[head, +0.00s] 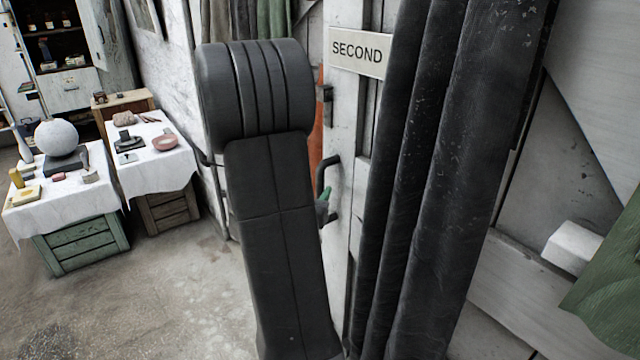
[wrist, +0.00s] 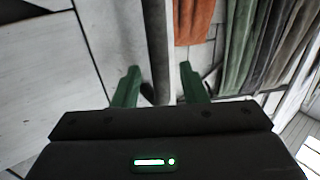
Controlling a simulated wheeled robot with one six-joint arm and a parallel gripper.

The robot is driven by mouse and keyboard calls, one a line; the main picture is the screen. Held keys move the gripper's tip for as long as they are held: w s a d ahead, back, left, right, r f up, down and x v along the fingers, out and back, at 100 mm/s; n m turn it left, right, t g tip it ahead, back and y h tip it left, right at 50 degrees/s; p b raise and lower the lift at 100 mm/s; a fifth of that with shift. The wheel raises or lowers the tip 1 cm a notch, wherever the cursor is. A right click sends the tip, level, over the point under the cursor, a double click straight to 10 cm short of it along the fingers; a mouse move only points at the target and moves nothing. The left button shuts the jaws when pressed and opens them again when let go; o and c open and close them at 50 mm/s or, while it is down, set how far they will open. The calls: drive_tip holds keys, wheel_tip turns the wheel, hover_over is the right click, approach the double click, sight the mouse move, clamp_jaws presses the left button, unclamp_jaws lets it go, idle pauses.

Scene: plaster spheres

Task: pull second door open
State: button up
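The second door (head: 342,120) is a whitish panel with a sign (head: 357,51) reading SECOND. A dark bar handle (head: 322,177) stands out from it. In the head view my arm hides the door's left part and most of my gripper. One green fingertip (head: 323,203) shows beside the lower part of the handle. In the wrist view my gripper (wrist: 158,80) has its two green fingers apart. A dark bar (wrist: 157,45), likely the handle, runs between them, close to the left finger with a gap on the right. I cannot tell whether the door is ajar.
Dark curtains (head: 425,170) hang just right of the sign. Orange cloth (wrist: 194,22) hangs past the bar in the wrist view. Two cloth-covered tables (head: 150,175) with small objects stand at left. The concrete floor (head: 175,290) in the left foreground is clear.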

sight(319, 188)
drive_tip(key=shift+x, duration=1.65)
